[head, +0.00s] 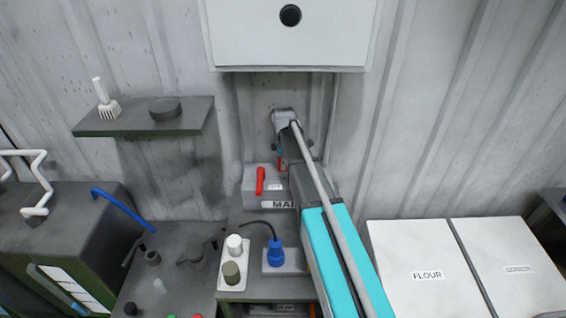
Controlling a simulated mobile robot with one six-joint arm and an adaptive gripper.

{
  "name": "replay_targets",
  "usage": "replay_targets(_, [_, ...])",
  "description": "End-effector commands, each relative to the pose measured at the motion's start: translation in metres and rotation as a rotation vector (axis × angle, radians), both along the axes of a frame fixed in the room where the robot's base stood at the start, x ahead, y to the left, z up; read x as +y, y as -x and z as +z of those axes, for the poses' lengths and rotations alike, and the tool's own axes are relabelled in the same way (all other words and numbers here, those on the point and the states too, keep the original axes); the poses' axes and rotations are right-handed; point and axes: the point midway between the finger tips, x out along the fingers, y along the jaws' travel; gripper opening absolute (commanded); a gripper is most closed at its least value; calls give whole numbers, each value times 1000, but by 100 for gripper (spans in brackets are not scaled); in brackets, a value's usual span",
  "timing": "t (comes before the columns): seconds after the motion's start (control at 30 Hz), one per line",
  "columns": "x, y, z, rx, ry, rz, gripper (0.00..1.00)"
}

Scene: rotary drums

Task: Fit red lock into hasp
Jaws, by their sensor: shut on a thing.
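A grey box labelled "MAI…" (254,203) stands against the back wall, its label cut off by my arm. A red handle (260,180) stands upright on it. My gripper (281,154) is just above and behind the box's right part, mostly hidden by my arm. The hasp cannot be made out; my arm covers that side of the box. Whether the lock touches the box cannot be told.
A white cabinet (290,45) hangs above the gripper. A dark shelf (133,130) holds a brush (105,104) and a puck (165,108). In front stand a blue plug (275,253) and a white socket strip (231,285). A FLOUR bin (420,245) is at right.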

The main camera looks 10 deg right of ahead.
Motion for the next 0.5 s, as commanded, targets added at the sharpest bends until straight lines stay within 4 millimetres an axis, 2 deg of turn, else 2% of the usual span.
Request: replay_targets(0.5, [-1,0,-10,0,0,-1,0])
